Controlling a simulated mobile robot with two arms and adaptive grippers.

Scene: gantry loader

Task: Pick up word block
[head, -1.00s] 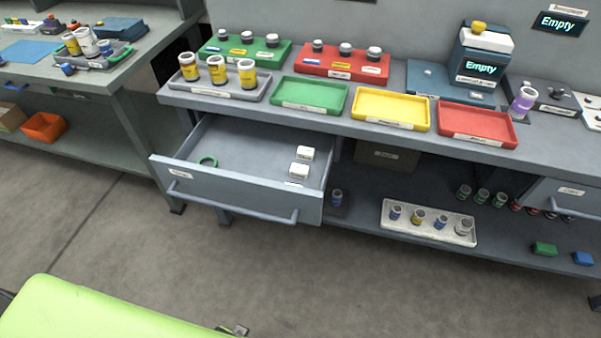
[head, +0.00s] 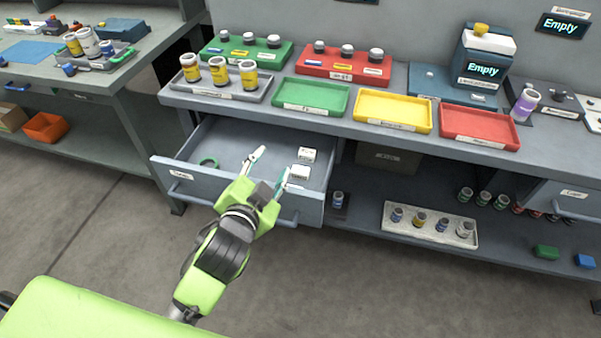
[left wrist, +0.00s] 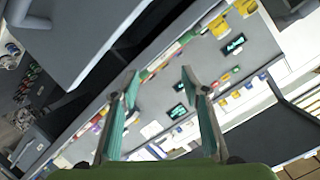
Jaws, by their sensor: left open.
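Two small white blocks lie in the open drawer (head: 225,143), one farther back (head: 307,154) and one nearer (head: 299,172). They look like the word blocks, but any lettering is too small to read. My left gripper (head: 270,166) is open and empty, above the drawer and just left of the blocks. Its fingers also show in the left wrist view (left wrist: 160,88), with nothing between them and no block visible there. My right gripper is not in view.
A green ring (head: 208,161) lies at the drawer's left. Above, the bench carries a grey tray (head: 213,90) of bottles and empty green (head: 310,97), yellow (head: 392,110) and red trays (head: 478,126). A white tray (head: 428,225) of small bottles stands on the lower shelf.

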